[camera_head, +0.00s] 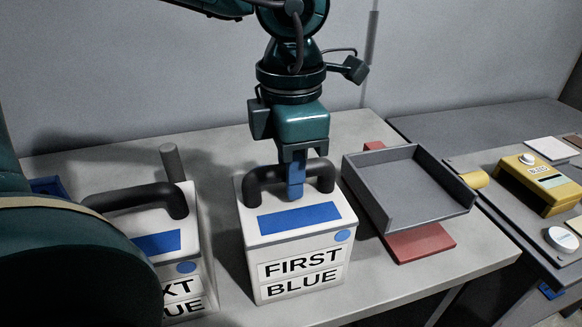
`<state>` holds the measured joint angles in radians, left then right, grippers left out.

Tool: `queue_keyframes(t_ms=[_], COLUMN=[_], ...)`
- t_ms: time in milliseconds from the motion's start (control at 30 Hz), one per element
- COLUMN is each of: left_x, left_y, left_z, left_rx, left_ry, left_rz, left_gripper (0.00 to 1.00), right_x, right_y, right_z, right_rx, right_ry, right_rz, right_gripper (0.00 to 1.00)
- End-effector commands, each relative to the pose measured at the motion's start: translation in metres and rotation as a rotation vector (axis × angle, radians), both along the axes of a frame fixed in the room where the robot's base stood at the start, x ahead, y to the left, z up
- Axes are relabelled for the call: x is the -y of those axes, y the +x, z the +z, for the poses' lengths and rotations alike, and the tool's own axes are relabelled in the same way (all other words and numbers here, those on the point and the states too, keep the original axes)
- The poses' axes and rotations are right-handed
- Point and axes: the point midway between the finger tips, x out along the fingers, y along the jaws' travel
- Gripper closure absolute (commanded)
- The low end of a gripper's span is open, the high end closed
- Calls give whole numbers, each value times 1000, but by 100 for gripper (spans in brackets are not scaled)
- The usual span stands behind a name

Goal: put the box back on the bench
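A pale box marked FIRST BLUE (298,250) is upright at the middle of the bench (420,275), with a blue panel and a dark arched handle (265,176) on top. It looks level; I cannot tell whether its base touches the bench. My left gripper (296,190) comes down from above at the middle of the handle. A blue-tipped finger shows in front of the bar; the other finger is hidden, so whether they grip is unclear. My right gripper is not in view.
A second pale box (190,235) with a dark handle stands at left, partly hidden by a large dark arm part. A grey open tray (408,195) lies on a red board (425,245) to the right. A yellow device (540,185) sits farther right.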

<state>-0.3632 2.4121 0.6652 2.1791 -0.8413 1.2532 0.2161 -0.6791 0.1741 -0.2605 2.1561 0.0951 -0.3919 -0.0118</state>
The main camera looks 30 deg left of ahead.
Motion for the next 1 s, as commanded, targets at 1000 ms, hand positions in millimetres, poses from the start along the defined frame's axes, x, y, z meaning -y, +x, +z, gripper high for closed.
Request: queue_keyframes(t_ms=[1000], left_x=[0], left_y=[1], left_z=[75], left_rx=[6], left_ry=[0], left_rz=[3], left_gripper=[53], right_x=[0], right_y=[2], right_z=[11], right_rx=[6], right_ry=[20], right_rz=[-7], right_gripper=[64])
